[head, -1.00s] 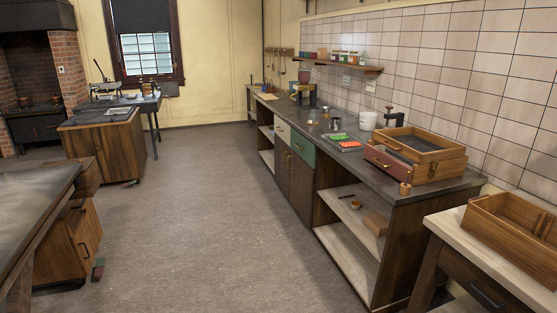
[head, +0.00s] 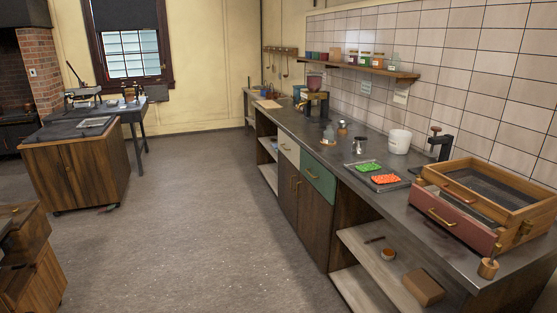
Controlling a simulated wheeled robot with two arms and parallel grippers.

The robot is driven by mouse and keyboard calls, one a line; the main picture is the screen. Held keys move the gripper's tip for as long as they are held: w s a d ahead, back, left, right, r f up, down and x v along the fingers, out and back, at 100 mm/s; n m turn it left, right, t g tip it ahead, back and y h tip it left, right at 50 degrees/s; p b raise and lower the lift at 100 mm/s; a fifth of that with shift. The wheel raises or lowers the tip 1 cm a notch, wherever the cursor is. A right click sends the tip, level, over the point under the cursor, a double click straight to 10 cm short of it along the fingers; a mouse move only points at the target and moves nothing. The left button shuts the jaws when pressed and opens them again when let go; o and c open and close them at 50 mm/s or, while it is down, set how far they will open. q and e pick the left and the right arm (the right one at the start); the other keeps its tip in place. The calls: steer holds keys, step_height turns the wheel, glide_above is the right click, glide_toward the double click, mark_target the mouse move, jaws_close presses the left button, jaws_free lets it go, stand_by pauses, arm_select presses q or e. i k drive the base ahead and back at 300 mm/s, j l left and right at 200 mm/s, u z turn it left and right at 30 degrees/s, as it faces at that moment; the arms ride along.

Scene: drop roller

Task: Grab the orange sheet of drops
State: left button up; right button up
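The orange sheet of drops (head: 385,179) lies on a dark tray on the long counter at the right. A green sheet of drops (head: 367,167) lies just behind it, on the same tray or one beside it; I cannot tell which. Nothing covers the orange sheet. Neither of my grippers is in the head view.
A wooden box with a red drawer front (head: 455,221) stands to the right on the counter (head: 330,158). A white bucket (head: 399,141), a metal cup (head: 359,146) and a black clamp (head: 439,147) stand behind the sheets. The floor (head: 205,220) before the counter is clear.

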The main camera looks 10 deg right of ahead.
mark_target(389, 179)
steer(key=i+j+z, duration=0.1)
steer(key=i+z, duration=0.3)
steer(key=i, duration=0.15)
steer(key=i+j+z, duration=0.85)
steer(key=i, duration=0.25)
